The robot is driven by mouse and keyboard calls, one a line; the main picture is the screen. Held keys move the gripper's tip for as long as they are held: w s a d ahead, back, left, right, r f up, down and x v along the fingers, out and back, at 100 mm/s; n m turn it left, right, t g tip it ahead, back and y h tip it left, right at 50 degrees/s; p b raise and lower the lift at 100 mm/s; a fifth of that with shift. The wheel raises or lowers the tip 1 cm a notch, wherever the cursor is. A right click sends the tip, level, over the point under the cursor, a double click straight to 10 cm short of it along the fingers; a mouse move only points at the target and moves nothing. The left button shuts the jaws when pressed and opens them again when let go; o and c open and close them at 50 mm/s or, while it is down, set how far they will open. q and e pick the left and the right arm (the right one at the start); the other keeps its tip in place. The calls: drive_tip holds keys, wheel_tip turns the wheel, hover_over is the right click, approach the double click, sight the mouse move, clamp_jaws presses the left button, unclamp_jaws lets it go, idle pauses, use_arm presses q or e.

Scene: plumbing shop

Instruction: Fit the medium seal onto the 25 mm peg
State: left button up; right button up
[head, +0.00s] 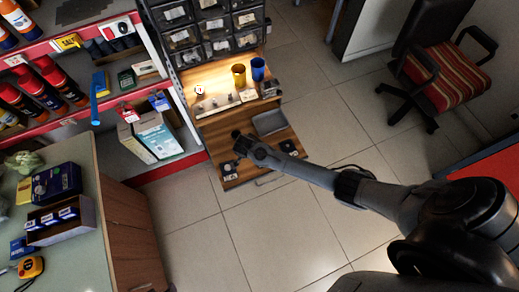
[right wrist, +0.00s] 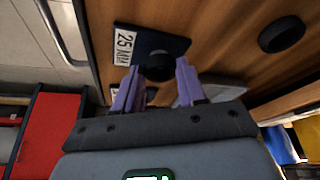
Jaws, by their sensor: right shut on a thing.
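My right gripper (right wrist: 156,82) is shut on a black round seal (right wrist: 159,66), held between its two purple fingers in the right wrist view. The seal is over or against the dark base plate (right wrist: 175,43), which carries a white "25 MM" label (right wrist: 123,46). In the head view my right gripper (head: 240,140) is low over the wooden bench (head: 222,130). Another black ring (right wrist: 282,35) lies on the wood to the right. My left gripper is not in view.
A grey tray (head: 270,123) lies beside my right gripper on the bench. A yellow cup (head: 239,75) and a blue cup (head: 258,69) stand on the shelf above. Stocked shelves stand left; open floor lies in front.

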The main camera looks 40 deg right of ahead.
drive_tip(key=shift+f, duration=0.15)
idle(0.5)
drive_tip(key=shift+f+b, duration=0.4)
drive_tip(key=shift+f, duration=0.1)
drive_tip(key=o, duration=0.7)
drive_tip(key=shift+o, duration=0.2)
drive_tip(key=shift+r, duration=0.2)
drive_tip(key=p+v, duration=0.4)
drive_tip(key=p, duration=0.1)
drive_tip(key=shift+r, duration=0.2)
drive_tip(key=p+v, duration=0.6)
drive_tip(key=shift+r, duration=0.15)
drive_tip(key=shift+a, duration=0.15)
